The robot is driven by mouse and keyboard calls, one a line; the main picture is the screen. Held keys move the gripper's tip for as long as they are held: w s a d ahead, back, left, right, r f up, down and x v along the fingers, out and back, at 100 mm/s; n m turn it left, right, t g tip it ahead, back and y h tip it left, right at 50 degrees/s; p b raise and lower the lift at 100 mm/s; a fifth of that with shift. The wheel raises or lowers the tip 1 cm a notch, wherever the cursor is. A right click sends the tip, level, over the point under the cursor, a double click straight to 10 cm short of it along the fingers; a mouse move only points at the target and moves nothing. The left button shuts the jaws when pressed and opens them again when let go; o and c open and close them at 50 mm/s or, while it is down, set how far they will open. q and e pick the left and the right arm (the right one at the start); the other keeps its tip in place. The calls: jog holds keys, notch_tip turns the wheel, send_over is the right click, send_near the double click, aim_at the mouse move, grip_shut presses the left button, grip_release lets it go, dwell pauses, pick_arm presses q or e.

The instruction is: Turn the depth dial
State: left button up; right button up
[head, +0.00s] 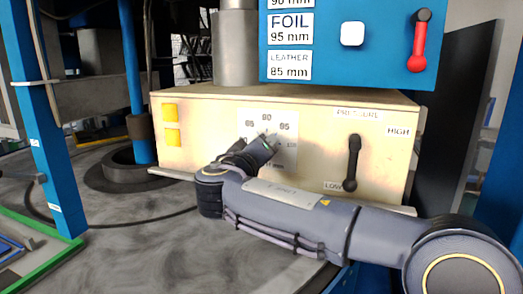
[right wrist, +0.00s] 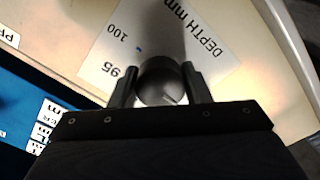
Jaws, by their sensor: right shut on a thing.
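The depth dial's white scale plate (head: 287,117) is on the front of the wooden box, with 85, 90 and 95 along its top. My right gripper (head: 264,147) reaches the dial and covers its knob in the head view. In the right wrist view the round dark knob (right wrist: 163,76) sits between the two fingers of my right gripper (right wrist: 161,84), which is shut on it. The white scale (right wrist: 130,38) shows upside down there, with 95, 100 and "DEPTH mm" legible. A pale line marks the knob's face near its lower edge. My left gripper is out of view.
A blue post (head: 45,120) stands left.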

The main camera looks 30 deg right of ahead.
jog(key=o, duration=1)
jog(key=b+v, duration=0.2)
jog(key=v, duration=0.6)
jog(key=shift+d+f, duration=0.1)
